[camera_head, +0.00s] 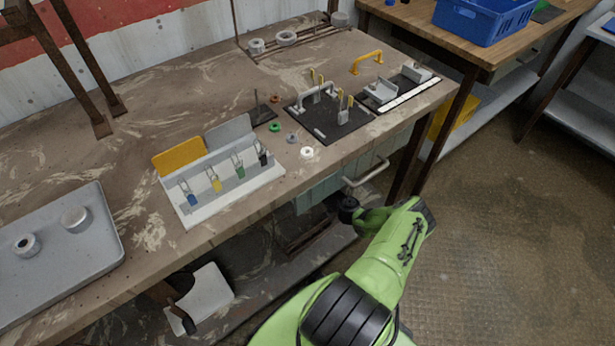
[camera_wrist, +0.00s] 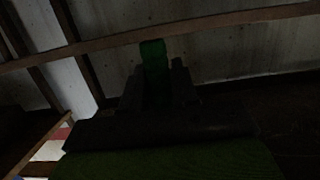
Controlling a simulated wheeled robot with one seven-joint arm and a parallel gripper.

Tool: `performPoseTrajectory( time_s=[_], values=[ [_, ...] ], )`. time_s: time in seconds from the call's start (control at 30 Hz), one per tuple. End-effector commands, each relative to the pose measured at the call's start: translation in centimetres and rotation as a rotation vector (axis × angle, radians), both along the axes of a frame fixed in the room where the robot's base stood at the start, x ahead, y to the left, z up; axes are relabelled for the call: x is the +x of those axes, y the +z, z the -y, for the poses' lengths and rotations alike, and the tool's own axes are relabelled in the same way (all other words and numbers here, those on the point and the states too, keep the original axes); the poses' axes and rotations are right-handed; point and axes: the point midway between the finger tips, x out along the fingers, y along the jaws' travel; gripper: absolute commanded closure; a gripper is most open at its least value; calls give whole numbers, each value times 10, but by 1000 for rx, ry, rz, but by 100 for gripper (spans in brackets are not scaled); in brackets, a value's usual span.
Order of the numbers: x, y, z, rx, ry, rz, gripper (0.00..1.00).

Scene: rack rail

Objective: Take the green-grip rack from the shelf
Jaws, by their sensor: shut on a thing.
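A green grip (camera_wrist: 153,54) stands between the two dark fingers of my gripper (camera_wrist: 157,72) in the wrist view. The gripper is shut on it, and its upper end shows beyond the fingertips. The picture is very dark, so the body of the rack belonging to this grip cannot be made out. In the head view my green arm reaches to the front edge of the workbench, with its dark end low beside it. The fingers and the grip cannot be made out there.
The workbench (camera_head: 140,225) holds a white key rack (camera_head: 233,190), a grey tray (camera_head: 60,243) and black fixture plates (camera_head: 330,128). A pale handle (camera_head: 367,173) sticks out below its front edge. A brown beam (camera_wrist: 215,24) crosses the wrist view. Floor at the right is clear.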

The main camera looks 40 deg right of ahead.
Motion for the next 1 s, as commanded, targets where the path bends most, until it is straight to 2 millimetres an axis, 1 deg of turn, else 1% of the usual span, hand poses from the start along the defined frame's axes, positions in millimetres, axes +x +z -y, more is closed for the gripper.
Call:
performPoseTrajectory(
  time_s=[0.27, 0.77, 1.0],
  values=[
    [0, 5, 1, -1, 0, 3, 100],
    [0, 34, 0, -1, 0, 3, 100],
    [0, 33, 0, -1, -1, 3, 100]
  ],
)
